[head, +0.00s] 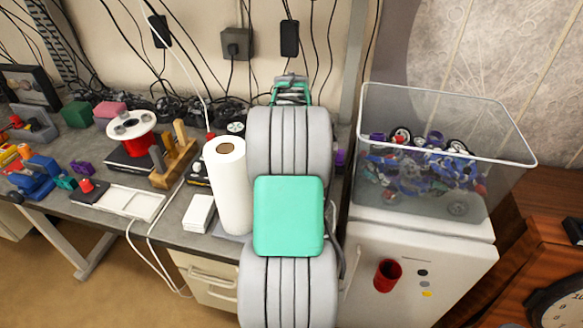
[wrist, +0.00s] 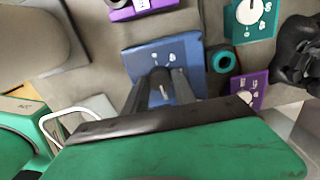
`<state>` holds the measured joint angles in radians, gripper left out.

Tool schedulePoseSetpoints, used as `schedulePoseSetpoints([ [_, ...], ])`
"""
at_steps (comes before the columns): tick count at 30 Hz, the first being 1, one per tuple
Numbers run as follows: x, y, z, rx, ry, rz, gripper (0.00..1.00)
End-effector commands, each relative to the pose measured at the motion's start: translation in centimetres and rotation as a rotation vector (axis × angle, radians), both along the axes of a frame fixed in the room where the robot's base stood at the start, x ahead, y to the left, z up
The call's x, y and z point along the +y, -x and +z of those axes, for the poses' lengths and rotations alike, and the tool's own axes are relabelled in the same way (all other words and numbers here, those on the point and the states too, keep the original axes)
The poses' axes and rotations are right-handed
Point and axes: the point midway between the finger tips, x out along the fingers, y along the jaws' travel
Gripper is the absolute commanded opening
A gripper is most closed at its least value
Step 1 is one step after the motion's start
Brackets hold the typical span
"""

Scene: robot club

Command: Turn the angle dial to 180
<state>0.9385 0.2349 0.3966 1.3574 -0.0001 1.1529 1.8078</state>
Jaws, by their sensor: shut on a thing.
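In the wrist view a blue box (wrist: 188,52) with small white markings on its face lies on the grey bench. My gripper (wrist: 160,74) reaches over this box with its two dark fingers close together at the middle of its face. The fingers are shut on the knob there, which I take for the angle dial; they mostly hide it. The markings are too small to read, so I cannot tell the dial's setting. In the head view my own arm covers the box and the fingertips.
Close by in the wrist view are a teal box with a white dial (wrist: 250,12), a purple box (wrist: 246,88), a teal ring (wrist: 225,62) and a black controller (wrist: 300,50). In the head view a paper roll (head: 229,190) and a clear bin of parts (head: 450,205) flank my arm.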

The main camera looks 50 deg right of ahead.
Motion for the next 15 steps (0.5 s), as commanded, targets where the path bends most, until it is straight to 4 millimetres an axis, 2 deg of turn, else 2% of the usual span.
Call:
schedulePoseSetpoints([
  [11,-0.18,-0.07,0.26,-0.004,0.006,-0.006,0.00],
  [12,-0.18,-0.07,0.26,-0.004,0.006,-0.006,0.34],
  [15,-0.14,-0.06,0.21,-0.003,0.005,-0.006,0.42],
])
